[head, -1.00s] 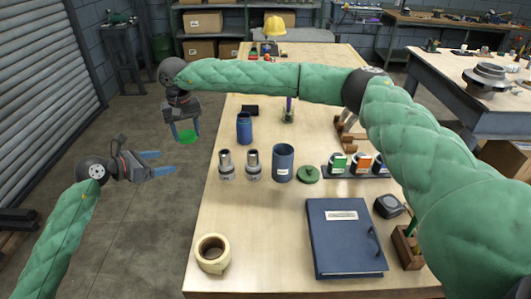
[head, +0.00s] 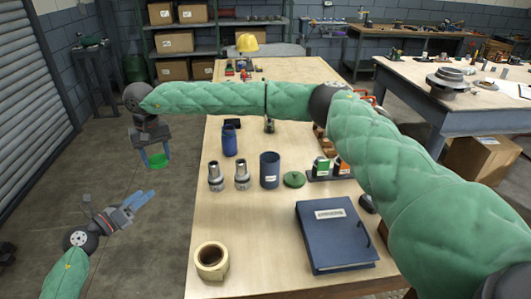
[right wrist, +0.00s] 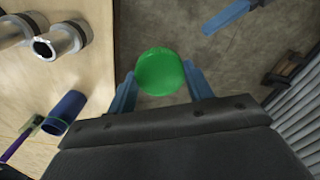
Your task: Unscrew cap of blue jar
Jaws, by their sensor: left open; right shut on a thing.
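The blue jar (head: 229,142) stands upright on the table near its left edge, apart from both grippers. It also shows in the right wrist view (right wrist: 65,110). A bright green cap (head: 155,161) is off the jar, held in my right gripper (head: 154,158), left of the table over the floor. In the right wrist view the round cap (right wrist: 160,72) sits between the two blue fingers. My left gripper (head: 141,200) is open and empty, lower in the head view, also beyond the table's left edge. Its blue fingers point up and right.
Two metal cylinders (head: 216,177) and (head: 242,175), a dark blue cup (head: 270,171) and a dark green lid (head: 294,180) stand nearby. A blue binder (head: 335,238) and a tape roll (head: 211,260) lie toward the front.

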